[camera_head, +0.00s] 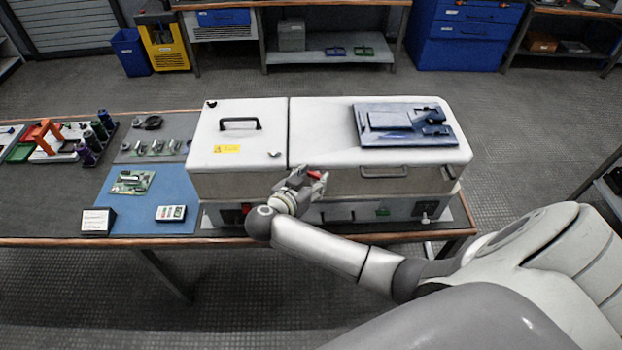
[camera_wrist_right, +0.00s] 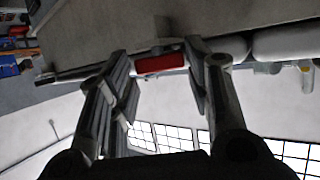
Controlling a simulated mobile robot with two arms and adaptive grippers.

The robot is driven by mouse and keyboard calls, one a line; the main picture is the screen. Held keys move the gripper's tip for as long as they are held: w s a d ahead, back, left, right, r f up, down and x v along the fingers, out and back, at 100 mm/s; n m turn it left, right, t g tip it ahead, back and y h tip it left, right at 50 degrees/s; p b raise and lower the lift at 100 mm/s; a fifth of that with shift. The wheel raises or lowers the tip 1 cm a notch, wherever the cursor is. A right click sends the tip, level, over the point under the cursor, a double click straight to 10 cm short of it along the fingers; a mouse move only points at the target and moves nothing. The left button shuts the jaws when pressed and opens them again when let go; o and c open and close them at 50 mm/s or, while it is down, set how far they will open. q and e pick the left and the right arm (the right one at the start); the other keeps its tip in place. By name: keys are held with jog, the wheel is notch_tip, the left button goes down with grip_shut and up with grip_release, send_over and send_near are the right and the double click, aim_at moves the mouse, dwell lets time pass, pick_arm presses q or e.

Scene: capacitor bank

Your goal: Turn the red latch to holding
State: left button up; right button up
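The red latch (camera_head: 316,174) is on the front of the large white cabinet (camera_head: 320,108), partly hidden by my right gripper (camera_head: 300,182). In the right wrist view the red latch (camera_wrist_right: 160,64) lies level in the picture between the two fingers of my right gripper (camera_wrist_right: 158,52). The fingers stand well apart, one at each end of the latch. The right finger is very near its end; whether it touches I cannot tell. The latch's mount is mostly hidden. My left gripper is not in view.
A blue fixture (camera_head: 385,125) lies on the cabinet's right lid. The left lid has a black handle (camera_head: 240,123). A lower unit with a red switch (camera_head: 246,208) and green part (camera_head: 382,211) sits below. A blue mat (camera_head: 150,190) with small items lies left.

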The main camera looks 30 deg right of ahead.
jog(key=c, duration=0.5)
jog(key=shift+o, duration=0.2)
jog(key=shift+w+a+m+g+h, duration=0.15)
jog(key=shift+m+g+h, duration=0.25)
jog(key=shift+m+g, duration=0.45)
jog(key=o, duration=1)
jog(key=v, duration=1.2)
